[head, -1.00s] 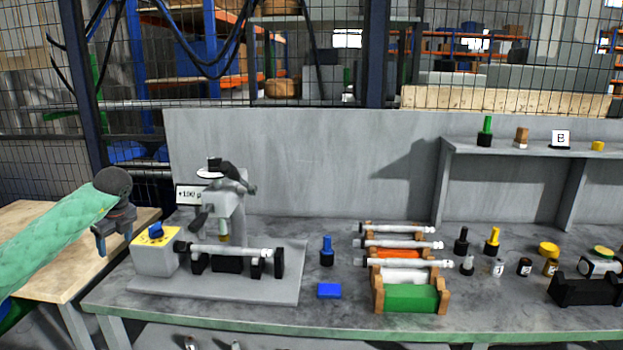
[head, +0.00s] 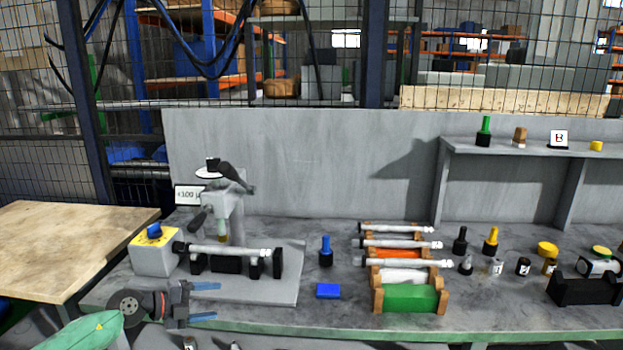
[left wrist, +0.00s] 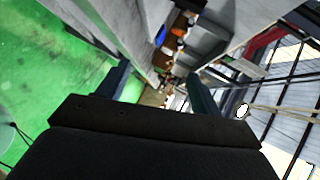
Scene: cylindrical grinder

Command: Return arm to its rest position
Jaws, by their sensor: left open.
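My left arm, in a green sleeve, comes in from the bottom left corner. In the left wrist view the open fingers (left wrist: 157,90) frame the bench edge and distant objects. My right gripper is not in either view.
The workbench (head: 340,315) holds the cylindrical grinder (head: 225,260) with a shaft across it. A rack of shafts (head: 410,298) and a blue block (head: 328,291) stand to the right. A bare wooden table (head: 75,240) is at the left.

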